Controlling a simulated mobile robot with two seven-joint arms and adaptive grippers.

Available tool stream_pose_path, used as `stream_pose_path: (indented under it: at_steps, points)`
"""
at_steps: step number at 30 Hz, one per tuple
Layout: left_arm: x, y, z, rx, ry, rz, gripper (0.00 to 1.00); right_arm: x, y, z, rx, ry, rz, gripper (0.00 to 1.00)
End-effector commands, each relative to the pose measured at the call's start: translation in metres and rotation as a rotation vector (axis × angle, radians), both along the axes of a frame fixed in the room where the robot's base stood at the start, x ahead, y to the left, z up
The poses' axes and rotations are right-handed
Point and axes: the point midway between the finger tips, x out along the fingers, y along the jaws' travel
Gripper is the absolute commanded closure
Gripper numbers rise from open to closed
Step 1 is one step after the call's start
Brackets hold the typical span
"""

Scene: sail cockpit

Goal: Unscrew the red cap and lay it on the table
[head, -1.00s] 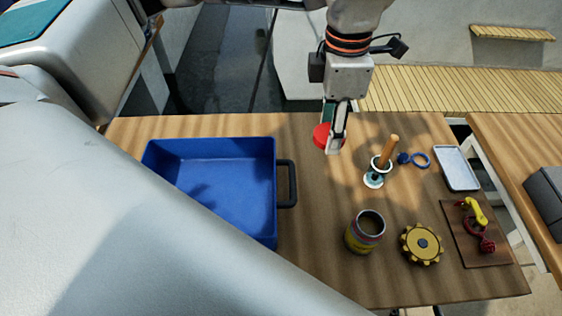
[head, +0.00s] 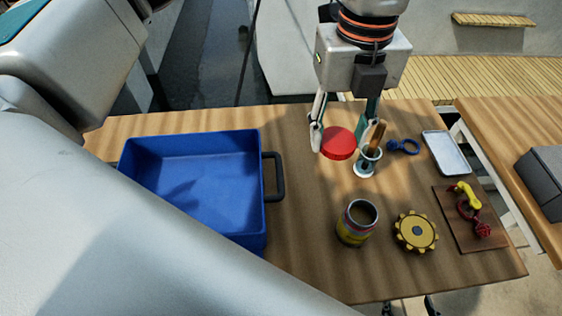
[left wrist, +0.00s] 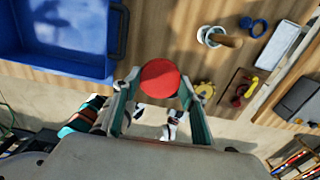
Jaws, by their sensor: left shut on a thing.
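The red cap (head: 338,143) is between the two fingers of my left gripper (head: 343,126), which is shut on it. It also shows between the fingertips in the left wrist view (left wrist: 160,78). The gripper points down over the back part of the wooden table (head: 310,215); whether the cap touches the table cannot be told. The open jar (head: 353,231), with red and yellow bands, stands upright nearer the front, apart from the cap. My right gripper is not in view.
A small holder with a wooden-handled tool (head: 366,162) stands close right of the gripper. A blue bin (head: 262,215) is on the left. A yellow gear (head: 416,232), blue ring (head: 405,147), white tray (head: 446,153) and brown board (head: 490,240) lie right. Bare table lies between bin and jar.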

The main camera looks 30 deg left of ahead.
Motion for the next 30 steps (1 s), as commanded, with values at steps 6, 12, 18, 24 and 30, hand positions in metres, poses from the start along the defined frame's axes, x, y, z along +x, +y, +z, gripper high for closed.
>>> stream_pose_path:
  at_steps: [6,12,18,24,30]
  points:
    - [-0.001,0.0,-0.019,0.001,0.005,0.004,0.84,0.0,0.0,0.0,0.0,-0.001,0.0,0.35]
    - [-0.002,0.0,-0.067,0.001,0.007,0.003,0.84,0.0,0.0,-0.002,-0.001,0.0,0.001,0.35]
    - [-0.002,0.0,-0.115,0.001,0.006,0.003,0.84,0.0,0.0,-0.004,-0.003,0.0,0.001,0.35]
    - [-0.001,0.0,-0.149,0.0,0.003,0.003,0.84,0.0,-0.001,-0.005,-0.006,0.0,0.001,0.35]
    - [0.0,0.0,-0.161,0.0,0.001,0.004,0.84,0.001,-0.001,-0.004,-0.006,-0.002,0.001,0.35]
